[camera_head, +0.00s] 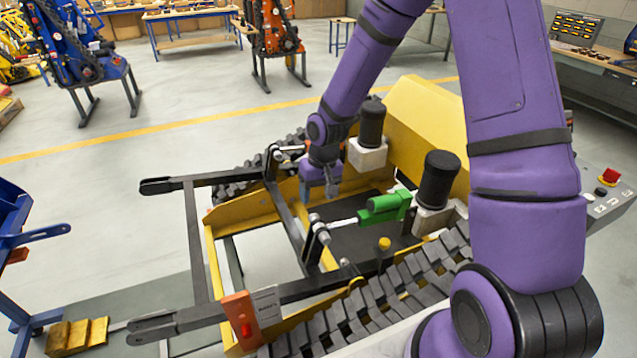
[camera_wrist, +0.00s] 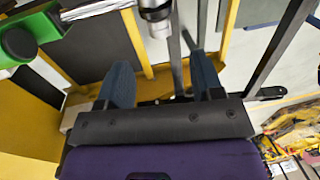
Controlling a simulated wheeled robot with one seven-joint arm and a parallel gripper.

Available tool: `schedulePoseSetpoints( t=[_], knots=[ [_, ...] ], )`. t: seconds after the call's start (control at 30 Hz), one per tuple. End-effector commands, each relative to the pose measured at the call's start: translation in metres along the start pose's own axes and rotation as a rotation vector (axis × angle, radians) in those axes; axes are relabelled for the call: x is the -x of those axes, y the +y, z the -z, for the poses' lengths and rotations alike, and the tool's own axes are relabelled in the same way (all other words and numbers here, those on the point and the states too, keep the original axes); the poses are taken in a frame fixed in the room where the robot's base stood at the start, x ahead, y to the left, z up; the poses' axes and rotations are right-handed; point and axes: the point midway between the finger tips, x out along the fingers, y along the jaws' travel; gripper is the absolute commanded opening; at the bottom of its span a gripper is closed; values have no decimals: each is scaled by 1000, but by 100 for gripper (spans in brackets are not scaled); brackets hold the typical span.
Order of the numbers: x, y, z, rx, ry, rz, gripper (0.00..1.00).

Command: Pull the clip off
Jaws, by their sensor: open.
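My gripper (camera_head: 330,190) hangs over the yellow tracked carrier (camera_head: 283,212), between its two tracks. It also shows in the wrist view (camera_wrist: 160,70), with its two blue-grey fingers spread apart and nothing visibly held. A bright metal pin end (camera_wrist: 156,14) lies beyond the fingertips at the top of the wrist view. In the head view, a silver pin (camera_head: 318,229) sits on the black lift frame, where the rod of a green cylinder (camera_head: 384,207) ends. Another silver pin (camera_head: 291,153) sits on the frame's far side. I cannot make out the clip for certain.
Black lift arms (camera_head: 222,176) reach left from the carrier. Two black canisters (camera_head: 371,123) (camera_head: 438,180) stand close to my arm. An orange lock block (camera_head: 240,318) with a tag is at the near side. A blue cart (camera_head: 12,235) stands left; open floor lies behind.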

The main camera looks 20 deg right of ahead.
Motion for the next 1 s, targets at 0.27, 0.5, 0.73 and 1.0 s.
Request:
schedulePoseSetpoints(
  t=[0.27,0.5,0.73,1.0],
  knots=[
    [-47,0,-1,2,-4,0,61],
    [-68,0,0,1,-1,0,61],
    [-73,0,0,1,0,0,61],
    [-72,0,0,0,0,-1,33]
  ],
)
